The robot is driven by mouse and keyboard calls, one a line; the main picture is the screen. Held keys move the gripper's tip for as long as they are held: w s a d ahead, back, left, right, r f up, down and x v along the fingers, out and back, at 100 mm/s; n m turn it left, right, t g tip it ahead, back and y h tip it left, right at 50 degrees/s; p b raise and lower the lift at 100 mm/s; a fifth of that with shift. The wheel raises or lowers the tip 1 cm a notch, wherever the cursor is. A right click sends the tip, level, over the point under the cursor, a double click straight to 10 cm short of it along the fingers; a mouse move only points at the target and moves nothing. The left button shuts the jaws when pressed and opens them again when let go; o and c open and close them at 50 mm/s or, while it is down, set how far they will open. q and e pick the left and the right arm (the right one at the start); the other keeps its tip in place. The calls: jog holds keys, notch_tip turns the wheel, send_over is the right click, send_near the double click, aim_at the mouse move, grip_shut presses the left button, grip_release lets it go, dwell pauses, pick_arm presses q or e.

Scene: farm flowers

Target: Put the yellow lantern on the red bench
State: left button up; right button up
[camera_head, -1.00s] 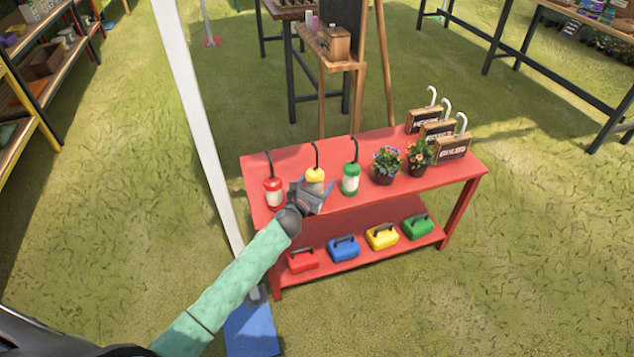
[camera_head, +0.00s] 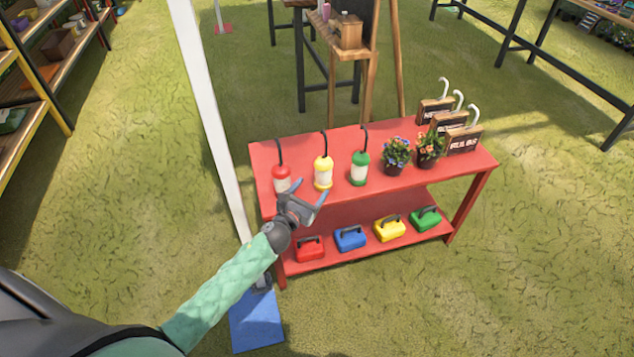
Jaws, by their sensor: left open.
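The yellow lantern (camera_head: 323,172) stands upright on the top of the red bench (camera_head: 350,198), its black hook pointing up. It stands between a red lantern (camera_head: 281,177) and a green lantern (camera_head: 360,169). My left gripper (camera_head: 308,197) is open and empty at the bench's front edge, just in front of and below the yellow lantern, apart from it. It hides the lower part of the red lantern. My right gripper is not in view.
Two potted flowers (camera_head: 397,156) and several hooked signs (camera_head: 463,140) stand on the bench's right half. Coloured boxes, one blue (camera_head: 350,238), sit on its lower shelf. A white post (camera_head: 208,120) with a blue foot (camera_head: 256,320) rises left of the bench. An easel (camera_head: 350,60) stands behind.

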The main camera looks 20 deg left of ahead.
pick_arm(q)
jog(key=shift+s+a, duration=0.15)
jog(key=shift+s, duration=0.85)
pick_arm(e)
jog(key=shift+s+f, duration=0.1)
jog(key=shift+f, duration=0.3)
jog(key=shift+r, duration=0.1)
